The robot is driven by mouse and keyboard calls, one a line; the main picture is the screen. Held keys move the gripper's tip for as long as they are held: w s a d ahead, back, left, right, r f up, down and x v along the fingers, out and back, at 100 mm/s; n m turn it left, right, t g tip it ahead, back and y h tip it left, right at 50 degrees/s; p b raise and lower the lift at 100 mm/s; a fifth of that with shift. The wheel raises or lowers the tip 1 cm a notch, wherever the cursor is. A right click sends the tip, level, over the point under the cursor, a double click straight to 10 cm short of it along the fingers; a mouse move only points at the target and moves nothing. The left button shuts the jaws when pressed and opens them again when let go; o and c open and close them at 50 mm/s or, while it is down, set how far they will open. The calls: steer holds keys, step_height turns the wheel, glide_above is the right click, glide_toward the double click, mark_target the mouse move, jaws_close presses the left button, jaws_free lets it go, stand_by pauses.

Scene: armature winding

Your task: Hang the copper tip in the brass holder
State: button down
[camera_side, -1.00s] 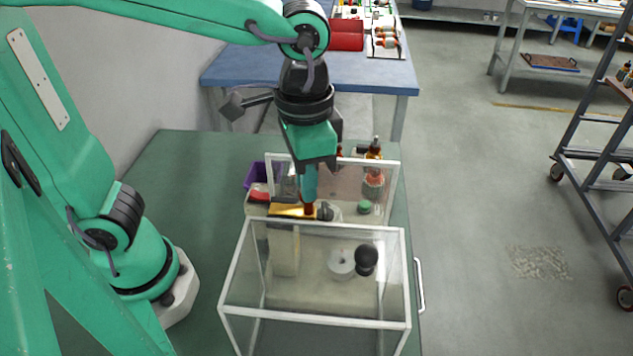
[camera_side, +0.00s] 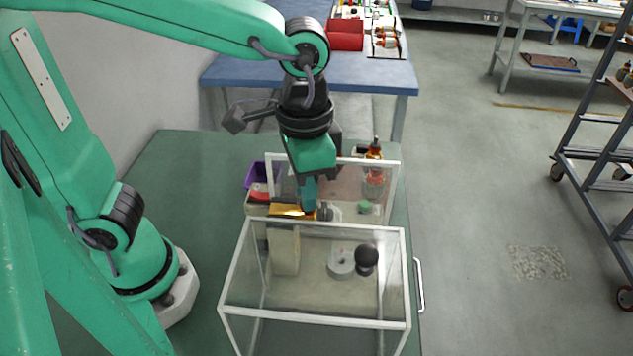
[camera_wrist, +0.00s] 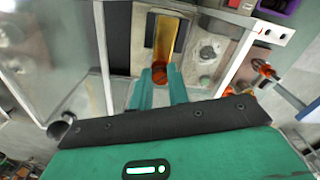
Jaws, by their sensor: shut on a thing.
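The brass holder (camera_side: 287,210) is a yellow-gold piece at the back of the work area, by the top edge of the clear case. In the wrist view the brass holder (camera_wrist: 164,42) runs away from my fingers as a gold strip. My gripper (camera_side: 309,209) points down at the holder's right end. In the wrist view my gripper (camera_wrist: 160,80) is shut on the copper tip (camera_wrist: 159,74), a dark orange-red round piece at the holder's near end. Whether the tip touches or hangs in the holder cannot be told. In the side view the fingers mostly hide the tip.
A clear case with a white frame (camera_side: 312,324) stands in front, with a grey disc (camera_side: 340,262) and a black ball (camera_side: 366,259) seen through it. Behind are a purple bin (camera_side: 256,174), an amber bottle (camera_side: 374,150) and a green round piece (camera_side: 365,207).

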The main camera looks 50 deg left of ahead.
steer(key=shift+f, duration=0.4)
stand_by(0.4)
steer(key=c, duration=1.3)
jaws_free()
steer(key=shift+r, duration=0.15)
steer(key=shift+r, duration=2.1)
steer(key=shift+r, duration=0.1)
